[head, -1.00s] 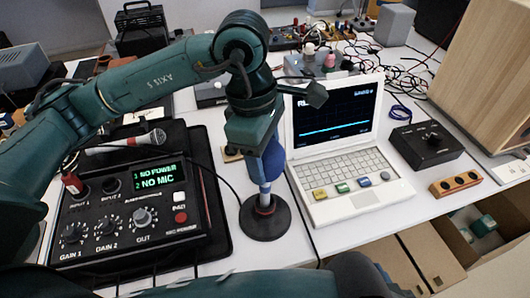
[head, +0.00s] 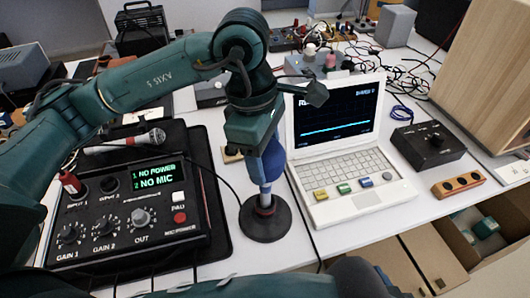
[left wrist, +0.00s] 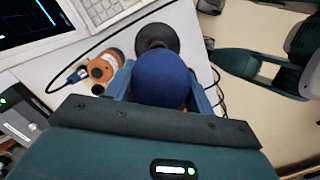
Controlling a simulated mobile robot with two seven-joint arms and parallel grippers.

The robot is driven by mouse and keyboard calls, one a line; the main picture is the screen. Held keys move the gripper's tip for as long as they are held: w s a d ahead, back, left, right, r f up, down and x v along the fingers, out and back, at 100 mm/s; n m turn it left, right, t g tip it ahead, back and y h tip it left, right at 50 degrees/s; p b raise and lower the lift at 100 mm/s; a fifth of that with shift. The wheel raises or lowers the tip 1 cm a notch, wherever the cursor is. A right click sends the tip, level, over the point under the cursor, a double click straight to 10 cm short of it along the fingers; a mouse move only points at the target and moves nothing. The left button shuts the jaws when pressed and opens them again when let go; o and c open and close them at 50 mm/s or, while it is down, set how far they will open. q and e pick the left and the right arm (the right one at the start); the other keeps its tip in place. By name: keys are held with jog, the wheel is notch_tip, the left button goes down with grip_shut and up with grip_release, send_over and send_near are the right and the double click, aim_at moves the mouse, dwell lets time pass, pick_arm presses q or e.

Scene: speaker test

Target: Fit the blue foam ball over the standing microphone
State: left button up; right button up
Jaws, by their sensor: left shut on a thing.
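The blue foam ball (head: 271,162) is between the fingers of my left gripper (head: 262,158), which is shut on it. In the head view the ball is directly above the standing microphone (head: 265,200), whose pale lower stem rises from a round black base (head: 265,223). The microphone's upper part is hidden by the ball and fingers, so I cannot tell how deep it sits in the ball. In the left wrist view the ball (left wrist: 161,78) fills the gap between the blue fingers, with the dark base (left wrist: 157,38) just beyond.
A black mixer (head: 130,215) reading "NO MIC" is at the left, with another microphone (head: 128,142) lying behind its panel. A white laptop (head: 345,185) stands close to the right of the base. A black cable runs beside the base. The white table (head: 370,230) is clear before the laptop.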

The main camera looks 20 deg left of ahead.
pick_arm(q)
jog(key=shift+f+b, duration=0.4)
dwell(0.4)
jog(key=o, duration=1)
jog(key=shift+o, duration=0.2)
